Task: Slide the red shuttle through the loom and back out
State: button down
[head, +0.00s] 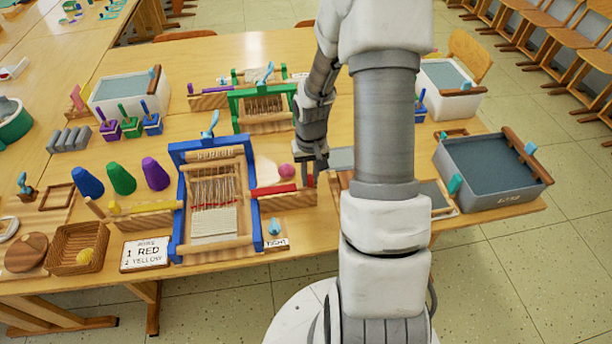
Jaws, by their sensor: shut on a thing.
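The blue-framed loom (181,212) stands upright near the table's front edge, with pale threads and a woven patch with a few red rows inside. The red shuttle (272,189) lies along a wooden rest (285,202) just right of the loom, its left end close to the frame. My gripper (307,181) is at the shuttle's right end and is shut on it; my arm hides part of the fingers. A yellow shuttle (145,207) lies on a similar rest left of the loom. A sign (144,253) reads "1 RED, 1 YELLOW".
A green loom (236,111) stands behind. Blue, green and purple cones (121,179) stand left. A pink ball (286,171) sits behind the red shuttle. A small label (277,243) and a blue drop-shaped piece (275,228) are in front. A grey tub (488,188) stands right.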

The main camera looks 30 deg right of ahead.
jog(key=c, duration=0.8)
grip_release()
jog(key=shift+s+d, duration=0.1)
jog(key=shift+d, duration=0.25)
jog(key=shift+a, duration=0.1)
jog(key=shift+r, duration=0.1)
notch_tip(320, 180, up, 17)
jog(key=p, duration=0.2)
jog(key=shift+r, duration=0.15)
